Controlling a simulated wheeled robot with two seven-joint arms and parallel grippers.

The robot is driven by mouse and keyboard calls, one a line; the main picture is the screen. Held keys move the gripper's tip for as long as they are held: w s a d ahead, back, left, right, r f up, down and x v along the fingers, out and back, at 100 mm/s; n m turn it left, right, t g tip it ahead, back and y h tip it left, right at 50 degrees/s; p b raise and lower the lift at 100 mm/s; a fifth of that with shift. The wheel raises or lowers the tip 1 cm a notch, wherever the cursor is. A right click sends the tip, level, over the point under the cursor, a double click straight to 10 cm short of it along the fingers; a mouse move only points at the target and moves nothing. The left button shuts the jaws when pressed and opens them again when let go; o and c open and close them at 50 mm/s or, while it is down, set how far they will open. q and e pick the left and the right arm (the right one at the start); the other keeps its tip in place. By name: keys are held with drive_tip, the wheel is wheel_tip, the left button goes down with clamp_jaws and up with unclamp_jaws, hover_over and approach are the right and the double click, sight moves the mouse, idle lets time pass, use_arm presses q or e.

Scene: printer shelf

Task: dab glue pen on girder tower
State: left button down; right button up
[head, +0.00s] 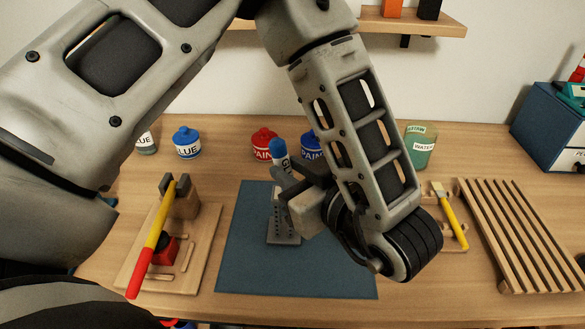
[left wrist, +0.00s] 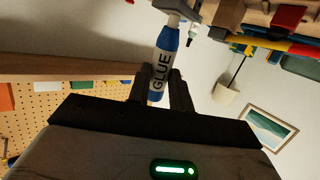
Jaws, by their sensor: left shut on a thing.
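The glue pen (head: 280,152) is a blue tube with a white label, held blue end up above the mat in the head view. My left gripper (head: 287,182) is shut on it. In the left wrist view the glue pen (left wrist: 162,66) sits between the two dark fingers, its pale end pointing away toward a grey part at the top edge. The girder tower (head: 284,229) is a grey perforated piece on the blue mat (head: 245,255), just below the gripper. Its upper part and the pen's tip are partly hidden, so I cannot tell whether they touch. My right gripper is not in view.
A wooden board (head: 203,265) with a red-and-yellow-handled tool (head: 150,250) lies left. Blue (head: 187,145) and red (head: 264,146) lidded jars and a water jar (head: 421,150) stand behind. A slatted rack (head: 520,240) and a yellow-handled brush (head: 452,219) are right. The mat's front is clear.

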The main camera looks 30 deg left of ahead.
use_arm(q)
wheel_tip(320, 180, up, 7)
drive_tip(key=p, duration=0.4)
drive_tip(key=shift+f+p, duration=0.2)
drive_tip(key=shift+p, duration=0.2)
